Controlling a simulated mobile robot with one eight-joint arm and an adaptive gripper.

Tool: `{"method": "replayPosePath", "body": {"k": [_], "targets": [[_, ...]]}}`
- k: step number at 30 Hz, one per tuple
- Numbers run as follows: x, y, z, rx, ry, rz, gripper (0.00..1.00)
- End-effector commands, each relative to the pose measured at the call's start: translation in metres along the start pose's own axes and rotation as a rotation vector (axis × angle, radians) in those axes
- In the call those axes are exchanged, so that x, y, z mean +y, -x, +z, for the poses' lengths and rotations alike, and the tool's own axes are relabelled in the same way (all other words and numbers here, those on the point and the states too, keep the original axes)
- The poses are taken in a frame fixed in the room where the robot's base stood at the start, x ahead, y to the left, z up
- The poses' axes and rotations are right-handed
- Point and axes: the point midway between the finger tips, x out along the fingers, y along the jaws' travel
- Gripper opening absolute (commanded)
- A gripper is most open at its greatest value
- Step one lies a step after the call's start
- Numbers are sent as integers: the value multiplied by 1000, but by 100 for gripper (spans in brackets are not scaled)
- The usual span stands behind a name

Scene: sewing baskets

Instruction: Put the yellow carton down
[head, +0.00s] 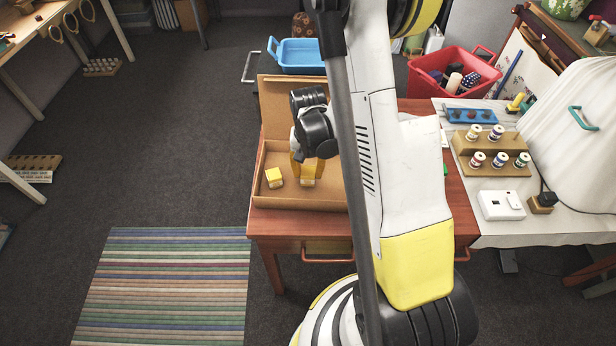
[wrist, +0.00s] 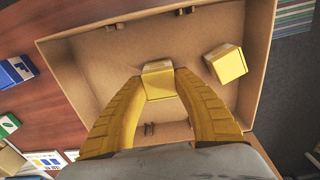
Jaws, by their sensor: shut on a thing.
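My gripper (wrist: 159,92) has its two yellow fingers shut on a yellow carton (wrist: 158,80) in the wrist view. In the head view my gripper (head: 305,168) reaches down into an open cardboard box (head: 300,199), and the held carton (head: 308,182) shows low between the fingers. I cannot tell whether it touches the box floor. A second yellow carton (head: 274,177) lies in the box to the left of my gripper; in the wrist view it is at the right (wrist: 227,64), apart from the held one.
The box stands on a reddish wooden table (head: 262,222), its lid raised at the back. A blue basket (head: 298,56) and a red basket (head: 430,66) are behind. A wooden spool stand (head: 490,169) is at right. Bare box floor surrounds the held carton.

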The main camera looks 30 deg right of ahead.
Motion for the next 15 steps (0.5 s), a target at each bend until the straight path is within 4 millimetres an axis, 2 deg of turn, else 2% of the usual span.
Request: {"method": "replayPosePath", "body": {"k": [1,3,14,15], "targets": [[0,-13,0,0,0,0,6],[0,-20,0,0,0,0,6],[0,-22,0,0,0,0,6],[0,-23,0,0,0,0,39]]}}
